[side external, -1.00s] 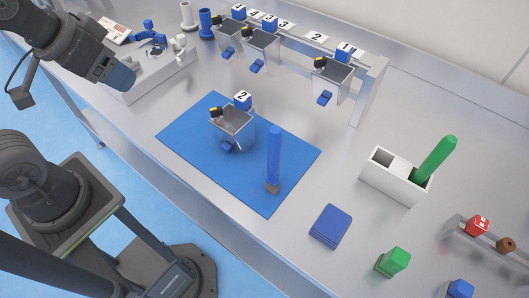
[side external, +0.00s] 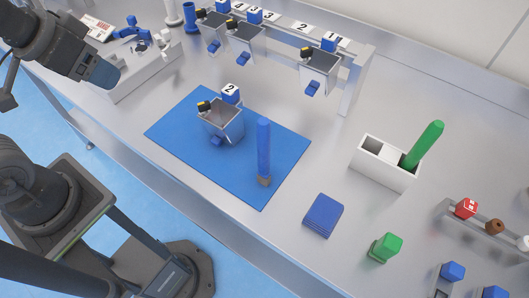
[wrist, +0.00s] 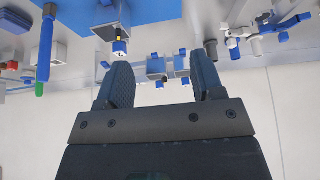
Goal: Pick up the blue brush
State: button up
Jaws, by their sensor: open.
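The blue brush (side external: 263,145) stands upright, bristle end down, on the blue mat (side external: 190,125). It also shows at the left of the wrist view (wrist: 46,45). My gripper (side external: 103,74) is at the upper left of the side view, in the air and well away from the brush. In the wrist view my gripper (wrist: 163,82) has its two dark fingers apart with nothing held between them.
A bin marked 2 (side external: 220,120) stands on the mat beside the brush. A white holder (side external: 370,170) with a green brush (side external: 424,145) stands to the right. A blue block (side external: 323,215) and green block (side external: 386,247) lie nearer. More bins hang from a rear rack (side external: 350,75).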

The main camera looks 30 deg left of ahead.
jog(key=shift+c, duration=0.7)
notch_tip(320, 180, up, 5)
jog(key=n+g, duration=0.6)
jog(key=n, duration=1.1)
send_over(263, 134)
jog(key=shift+w+a, duration=0.15)
jog(key=shift+w, duration=0.15)
jog(key=shift+n, duration=0.3)
notch_tip(263, 134, down, 8)
jog(key=shift+f, duration=0.1)
jog(key=shift+w+a+f, duration=0.1)
jog(key=shift+f, duration=1.2)
jog(key=shift+w+a+f, duration=0.1)
jog(key=shift+f, duration=1.2)
